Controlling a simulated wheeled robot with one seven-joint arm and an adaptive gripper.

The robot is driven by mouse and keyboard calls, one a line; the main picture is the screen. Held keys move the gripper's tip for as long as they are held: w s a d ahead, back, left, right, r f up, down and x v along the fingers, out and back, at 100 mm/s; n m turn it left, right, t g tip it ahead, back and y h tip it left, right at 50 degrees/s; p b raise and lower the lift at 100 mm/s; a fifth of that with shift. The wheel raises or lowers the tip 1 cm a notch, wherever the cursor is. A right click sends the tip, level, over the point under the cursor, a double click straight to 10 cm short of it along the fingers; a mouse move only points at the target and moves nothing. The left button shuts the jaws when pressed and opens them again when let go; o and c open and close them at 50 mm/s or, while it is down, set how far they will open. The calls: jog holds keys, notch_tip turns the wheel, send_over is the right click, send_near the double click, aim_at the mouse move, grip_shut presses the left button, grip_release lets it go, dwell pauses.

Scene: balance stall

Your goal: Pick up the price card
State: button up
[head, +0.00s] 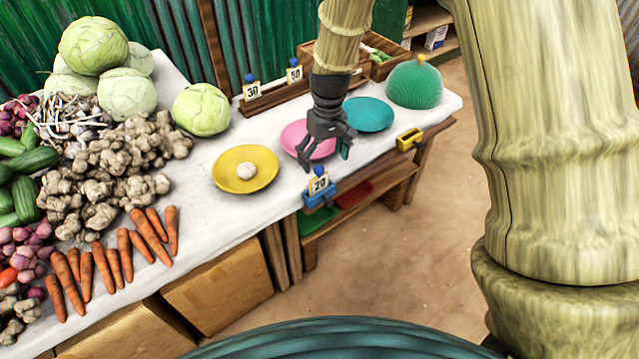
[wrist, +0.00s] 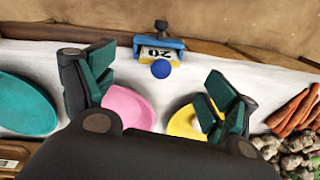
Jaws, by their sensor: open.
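A price card reading 20 (head: 318,184) with a blue ball on top stands in a blue holder (head: 319,197) at the table's front edge. The card also shows upside down in the wrist view (wrist: 160,53), with its blue ball toward my gripper. My gripper (head: 325,160) is open and empty, above the table near the pink plate, just behind the card. In the wrist view its spread green-padded fingers (wrist: 160,88) lie on either side of the card's line, with the card beyond them. Two other cards, 30 (head: 251,91) and 50 (head: 294,74), stand on a wooden rack at the back.
A yellow plate (head: 262,182) holds a small pale bulb. A pink plate (head: 293,140) and a teal plate (head: 370,126) lie nearby. A green dome (head: 414,86) and an empty-looking yellow holder (head: 409,139) are at the right. Vegetables crowd the left.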

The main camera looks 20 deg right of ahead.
aim_at(322, 168)
jog(key=shift+a+f, duration=0.15)
jog(key=shift+f, duration=2.55)
jog(key=shift+w+a+f+p, duration=0.1)
jog(key=shift+w+f+p, duration=0.1)
jog(key=shift+f, duration=0.4)
jog(key=shift+w+a+f+p, duration=0.1)
jog(key=shift+f+p, duration=0.15)
jog(key=shift+f, duration=0.4)
jog(key=shift+w+a+f+p, duration=0.1)
jog(key=shift+w+f+p, duration=0.1)
jog(key=shift+f, duration=0.4)
jog(key=shift+s+f, duration=0.1)
jog(key=shift+f, duration=0.65)
jog(key=c, duration=1)
